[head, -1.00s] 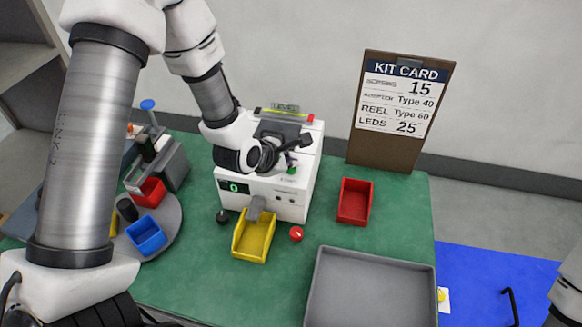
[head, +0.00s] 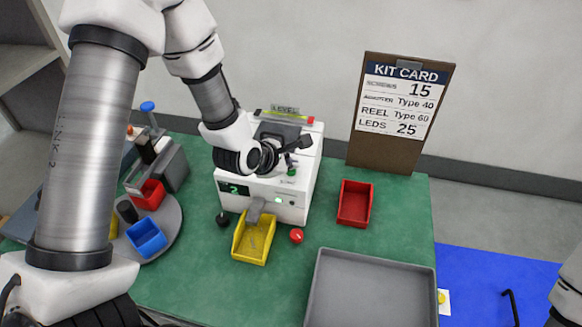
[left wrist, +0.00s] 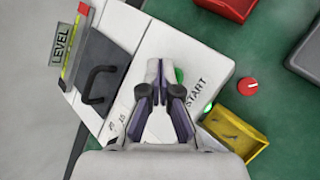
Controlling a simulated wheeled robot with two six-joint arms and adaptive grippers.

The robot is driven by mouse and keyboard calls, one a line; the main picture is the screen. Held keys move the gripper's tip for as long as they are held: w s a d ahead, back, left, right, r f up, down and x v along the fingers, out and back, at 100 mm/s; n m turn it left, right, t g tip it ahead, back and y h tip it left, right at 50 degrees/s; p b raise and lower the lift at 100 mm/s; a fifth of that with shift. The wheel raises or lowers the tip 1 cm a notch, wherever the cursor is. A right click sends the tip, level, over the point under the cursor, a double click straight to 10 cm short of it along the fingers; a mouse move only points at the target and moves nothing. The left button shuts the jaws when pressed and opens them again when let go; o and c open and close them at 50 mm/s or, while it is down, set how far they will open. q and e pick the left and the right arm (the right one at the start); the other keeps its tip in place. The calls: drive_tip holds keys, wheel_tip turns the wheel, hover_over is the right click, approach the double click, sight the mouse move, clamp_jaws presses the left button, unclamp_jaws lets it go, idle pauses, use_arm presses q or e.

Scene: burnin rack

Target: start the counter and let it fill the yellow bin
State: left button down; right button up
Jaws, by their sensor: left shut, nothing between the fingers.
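The white counter (head: 302,180) stands on the green table, its spout pointing down at the yellow bin (head: 238,247). Its display (head: 235,188) shows a digit too small to read surely, and a small green light glows on its front. In the left wrist view, the yellow bin (left wrist: 252,150) holds a few small dark pieces. My left gripper (head: 300,143) is shut and empty over the counter's top. In the left wrist view, my left fingertips (left wrist: 155,66) are right beside the green START button (left wrist: 179,75); contact cannot be told. My right gripper is out of view.
A red knob (head: 296,235) and a black knob (head: 223,218) flank the yellow bin. A red bin (head: 355,203) and a grey tray (head: 370,290) lie to the right. A round stand with a blue bin (head: 146,236) is left. The kit card (head: 402,108) stands behind.

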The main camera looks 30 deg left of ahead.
sight(290, 171)
use_arm(q)
drive_tip(key=shift+r, duration=0.6)
drive_tip(key=shift+p, duration=0.3)
wheel_tip(290, 171, up, 5)
drive_tip(key=p, duration=0.3)
drive_tip(key=shift+p, duration=0.35)
drive_tip(key=shift+f, duration=0.1)
